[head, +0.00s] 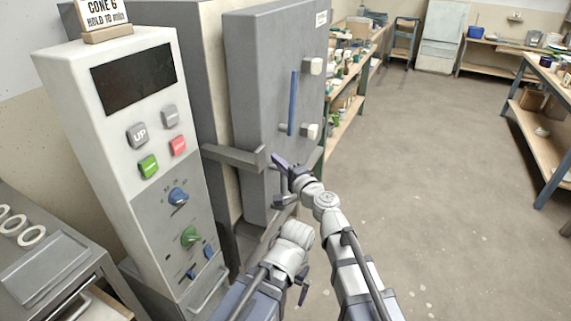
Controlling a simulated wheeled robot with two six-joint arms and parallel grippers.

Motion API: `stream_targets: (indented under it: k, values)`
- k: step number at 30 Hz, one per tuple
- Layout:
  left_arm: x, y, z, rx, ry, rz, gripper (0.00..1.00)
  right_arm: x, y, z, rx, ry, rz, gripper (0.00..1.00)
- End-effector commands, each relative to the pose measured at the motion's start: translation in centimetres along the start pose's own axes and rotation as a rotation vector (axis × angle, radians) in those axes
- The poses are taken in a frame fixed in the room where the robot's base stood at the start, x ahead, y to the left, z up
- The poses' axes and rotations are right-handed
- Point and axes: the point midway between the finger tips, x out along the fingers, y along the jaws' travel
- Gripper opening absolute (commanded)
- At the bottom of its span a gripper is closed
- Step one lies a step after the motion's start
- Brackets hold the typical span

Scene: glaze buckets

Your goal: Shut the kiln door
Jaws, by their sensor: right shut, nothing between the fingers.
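The kiln door (265,75) is a thick grey upright slab with a vertical blue handle (293,103) and two pale blocks near its right edge. It stands in front of the grey kiln body (172,22). A pale strip shows between the body and the door's left edge; I cannot tell whether the door sits fully against the kiln. A grey latch bar (232,157) reaches across that edge. My right gripper (279,162) is shut and empty, in front of the door's lower part, close to the bar's end. My left arm is low beside it; its fingers do not show clearly.
A white control panel (95,105) with a dark screen, buttons and knobs stands left of the kiln. A grey cart (50,265) is at the lower left. Shelves (345,110) stand behind the door. A workbench (545,120) is at the right. The floor between is clear.

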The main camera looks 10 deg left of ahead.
Motion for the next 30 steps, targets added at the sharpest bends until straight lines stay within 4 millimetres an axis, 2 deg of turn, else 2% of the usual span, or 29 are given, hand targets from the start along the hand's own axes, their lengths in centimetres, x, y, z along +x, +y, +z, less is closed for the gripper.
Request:
stream_targets:
  k: [20, 30]
  values:
    - [0.0, 0.0, 0.0, 0.000, 0.000, 0.000, 1.00, 0.5, 0.0, 0.3, 0.000, 0.000, 0.000, 0.00]
    - [0.0, 0.0, 0.0, 0.000, 0.000, 0.000, 1.00, -0.7, 0.0, -0.1, 0.000, 0.001, 0.000, 0.00]
